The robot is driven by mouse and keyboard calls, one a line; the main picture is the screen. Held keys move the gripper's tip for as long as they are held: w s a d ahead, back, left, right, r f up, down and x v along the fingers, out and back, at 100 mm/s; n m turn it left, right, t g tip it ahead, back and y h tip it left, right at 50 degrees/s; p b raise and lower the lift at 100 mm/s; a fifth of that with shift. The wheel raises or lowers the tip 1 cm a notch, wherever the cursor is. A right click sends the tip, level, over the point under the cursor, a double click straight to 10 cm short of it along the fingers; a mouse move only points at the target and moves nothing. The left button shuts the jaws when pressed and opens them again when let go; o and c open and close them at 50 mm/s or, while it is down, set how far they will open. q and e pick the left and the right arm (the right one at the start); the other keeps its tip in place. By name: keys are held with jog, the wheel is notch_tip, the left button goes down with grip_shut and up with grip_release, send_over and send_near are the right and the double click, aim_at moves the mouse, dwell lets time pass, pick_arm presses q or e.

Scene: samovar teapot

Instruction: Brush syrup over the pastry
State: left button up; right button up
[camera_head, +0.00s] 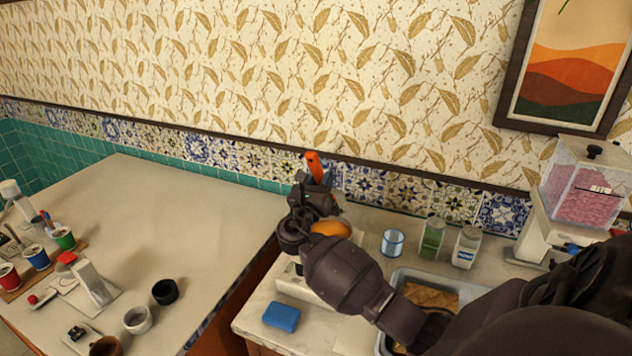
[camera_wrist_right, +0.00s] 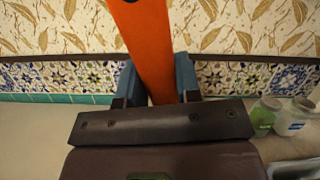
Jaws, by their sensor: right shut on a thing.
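My right gripper (camera_head: 315,184) is raised over the counter near the tiled wall. It is shut on an orange handle (camera_head: 313,163), likely the brush, which sticks up above the fingers. In the right wrist view the orange handle (camera_wrist_right: 150,45) runs between the two blue-grey fingers. No bristles show in either view. Brown pastry (camera_head: 432,298) lies in a grey tray (camera_head: 402,277), partly hidden by my right arm. My left gripper is out of view.
A rounded orange thing (camera_head: 330,229) shows behind my wrist. A blue glass (camera_head: 392,242), a green-labelled jar (camera_head: 433,238) and a blue-labelled jar (camera_head: 466,246) stand near the wall. A blue sponge (camera_head: 282,316) lies in front. The left counter (camera_head: 190,225) has a wide clear area.

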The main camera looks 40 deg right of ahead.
pick_arm(q)
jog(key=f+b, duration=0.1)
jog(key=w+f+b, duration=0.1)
jog(key=b, duration=0.1)
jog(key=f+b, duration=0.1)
jog(key=b, duration=0.1)
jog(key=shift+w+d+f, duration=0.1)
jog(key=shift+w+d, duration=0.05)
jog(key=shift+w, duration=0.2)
pick_arm(e)
notch_tip(320, 180, down, 5)
jog(key=shift+f, duration=0.15)
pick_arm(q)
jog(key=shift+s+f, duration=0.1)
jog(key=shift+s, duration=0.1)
pick_arm(e)
jog(key=shift+f, duration=0.15)
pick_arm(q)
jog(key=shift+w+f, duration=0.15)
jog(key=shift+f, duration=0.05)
pick_arm(e)
jog(key=shift+f, duration=0.4)
dwell(0.7)
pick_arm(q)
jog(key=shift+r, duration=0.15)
pick_arm(e)
jog(key=shift+r, duration=0.1)
